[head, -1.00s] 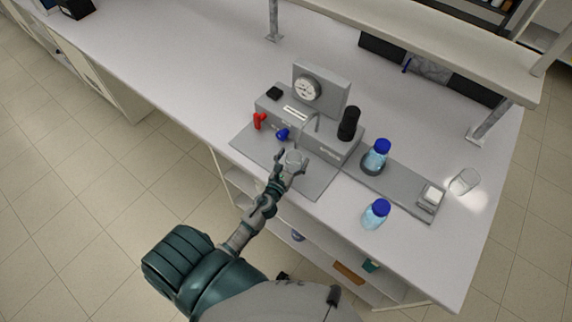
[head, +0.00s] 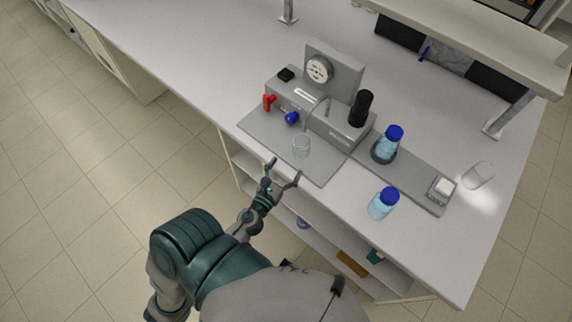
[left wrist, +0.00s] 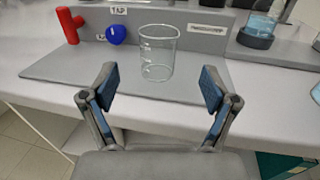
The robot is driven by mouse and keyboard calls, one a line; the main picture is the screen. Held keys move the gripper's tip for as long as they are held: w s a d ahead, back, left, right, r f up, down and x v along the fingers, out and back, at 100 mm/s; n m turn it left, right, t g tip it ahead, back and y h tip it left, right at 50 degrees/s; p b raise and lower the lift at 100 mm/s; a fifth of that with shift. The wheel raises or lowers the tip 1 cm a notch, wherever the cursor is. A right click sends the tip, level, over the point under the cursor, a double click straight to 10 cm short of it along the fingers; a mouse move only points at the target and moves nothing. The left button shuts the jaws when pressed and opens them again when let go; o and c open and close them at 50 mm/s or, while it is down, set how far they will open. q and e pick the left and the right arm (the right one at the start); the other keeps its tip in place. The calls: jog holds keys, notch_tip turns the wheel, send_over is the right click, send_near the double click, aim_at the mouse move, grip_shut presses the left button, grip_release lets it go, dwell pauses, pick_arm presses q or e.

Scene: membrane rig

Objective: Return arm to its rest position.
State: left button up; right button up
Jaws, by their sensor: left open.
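My left gripper (head: 283,172) is open and empty at the front edge of the bench, its fingers pointing toward the rig. It also shows in the left wrist view (left wrist: 158,88), with its two fingers spread wide. A clear glass beaker (head: 301,147) stands upright on the grey mat of the rig, a short way beyond the fingertips and apart from them. The beaker also shows in the left wrist view (left wrist: 157,52), behind and between the fingers. My right gripper is in neither view.
The grey rig (head: 318,113) carries a round gauge (head: 319,69), a red handle (head: 269,102) and a blue knob (head: 291,118). Two blue-capped bottles (head: 388,143) (head: 383,203) and another glass (head: 480,175) stand to the right. Open shelves (head: 310,238) lie below the bench edge.

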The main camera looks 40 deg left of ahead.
pick_arm(q)
jog(key=s+a+f+n+g+y, duration=0.2)
jog(key=n+g, duration=0.1)
jog(key=n, duration=0.7)
jog(key=s+a+f+n+g+y, duration=0.2)
jog(key=f+n+g, duration=0.1)
jog(key=n, duration=0.8)
jog(key=s+d+f+n+g+h, duration=0.3)
jog(key=s+d+n+g, duration=0.1)
jog(key=s+d+n, duration=0.2)
jog(key=s+d+f+n+g+h, duration=0.3)
jog(key=s+d+n+g, duration=0.2)
jog(key=d+n, duration=0.15)
notch_tip(320, 180, down, 26)
jog(key=s, duration=0.2)
jog(key=s+a+f+g, duration=0.1)
jog(key=s+a+f, duration=0.1)
jog(key=s+f, duration=0.6)
jog(key=s+a+f+g, duration=0.1)
jog(key=s+f, duration=0.7)
jog(key=s, duration=0.1)
jog(key=shift+s+a+f+m, duration=0.15)
jog(key=shift+s+a+m, duration=0.1)
jog(key=shift+a+m, duration=0.15)
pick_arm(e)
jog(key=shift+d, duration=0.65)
pick_arm(q)
jog(key=shift+d, duration=0.1)
